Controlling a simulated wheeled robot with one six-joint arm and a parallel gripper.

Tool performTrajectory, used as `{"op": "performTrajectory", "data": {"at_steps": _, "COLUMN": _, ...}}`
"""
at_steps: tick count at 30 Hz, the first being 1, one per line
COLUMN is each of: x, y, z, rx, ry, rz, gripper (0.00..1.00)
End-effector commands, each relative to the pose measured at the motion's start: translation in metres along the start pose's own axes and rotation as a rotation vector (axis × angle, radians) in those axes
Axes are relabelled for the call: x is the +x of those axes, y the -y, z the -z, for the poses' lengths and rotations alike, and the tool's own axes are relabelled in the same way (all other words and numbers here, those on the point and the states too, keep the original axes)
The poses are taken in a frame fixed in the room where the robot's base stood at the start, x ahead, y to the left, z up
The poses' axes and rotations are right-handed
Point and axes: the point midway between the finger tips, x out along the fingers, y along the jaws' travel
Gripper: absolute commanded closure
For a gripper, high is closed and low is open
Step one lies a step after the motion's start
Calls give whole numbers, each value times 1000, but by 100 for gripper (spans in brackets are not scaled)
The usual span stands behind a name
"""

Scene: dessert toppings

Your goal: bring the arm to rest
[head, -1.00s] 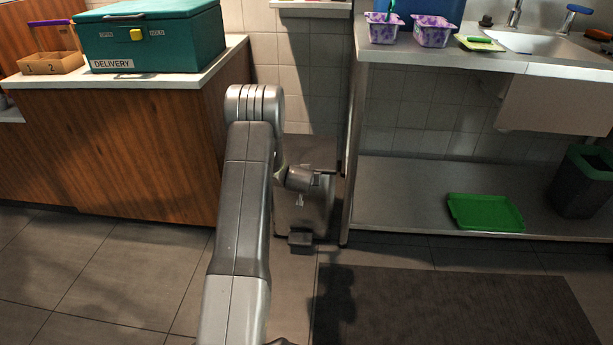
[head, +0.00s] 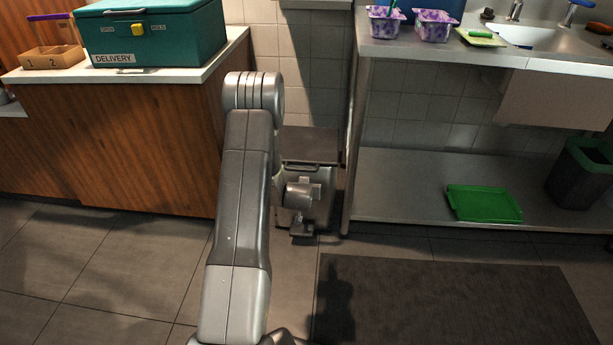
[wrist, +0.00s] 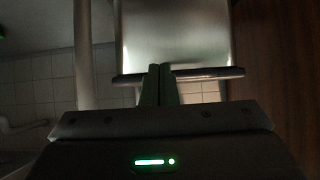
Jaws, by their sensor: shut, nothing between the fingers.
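My arm (head: 240,190) rises in front of me and bends over at its top, in the middle-left of the head view. My gripper is mostly hidden or hard to make out in the head view, low in front of a grey metal box (head: 312,146) between the counter and the steel table. In the wrist view the two fingers of my gripper (wrist: 160,70) are together and hold nothing. Beyond the fingertips a pale metal surface with a dark bar shows.
A wooden counter (head: 120,150) with a teal delivery box (head: 150,38) stands left. A steel sink table (head: 450,50) stands right, with purple-patterned tubs (head: 436,25) on top and a green tray (head: 483,203) on its lower shelf. A dark mat (head: 450,300) lies on the floor.

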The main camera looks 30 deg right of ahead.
Motion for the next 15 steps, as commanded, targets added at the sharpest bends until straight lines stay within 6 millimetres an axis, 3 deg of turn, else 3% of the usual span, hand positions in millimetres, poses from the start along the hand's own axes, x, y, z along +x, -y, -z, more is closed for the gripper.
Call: {"op": "performTrajectory", "data": {"at_steps": 15, "x": -2, "y": 0, "z": -3, "rx": 0, "ry": -4, "rz": 0, "gripper": 100}}
